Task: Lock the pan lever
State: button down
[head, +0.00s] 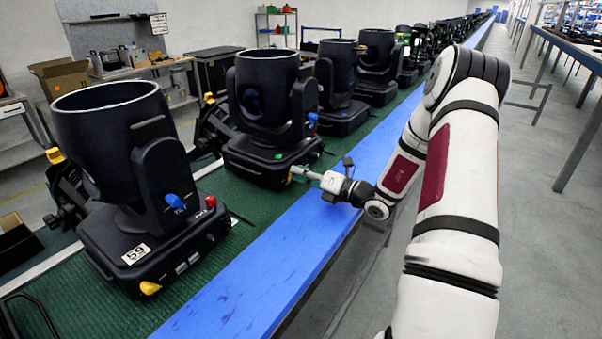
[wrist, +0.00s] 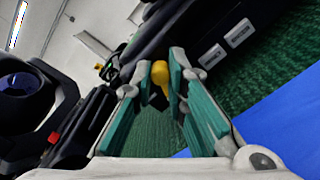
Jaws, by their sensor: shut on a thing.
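The second black par can (head: 265,90) from the front stands on the green belt. My gripper (head: 292,171) reaches the front corner of its base from the right. In the wrist view, a yellow lever (wrist: 158,74) on the base lies between the green-padded fingertips of my gripper (wrist: 164,82), which are shut on it. In the head view, that lever is mostly hidden by the fingertips. A blue knob (head: 312,120) is on the can's yoke, above my gripper. I cannot tell the lever's exact angle.
The nearest par can (head: 115,110), labelled 59, stands at the left with its own yellow lever (head: 150,288). More cans line the green belt (head: 215,268) behind. A blue rail (head: 262,262) runs along the belt's right edge. The grey aisle at the right is clear.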

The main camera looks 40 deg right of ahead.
jog(key=shift+f, duration=0.15)
jog(key=c, duration=1.6)
grip_release()
jog(key=shift+s, duration=0.1)
jog(key=v, duration=1.2)
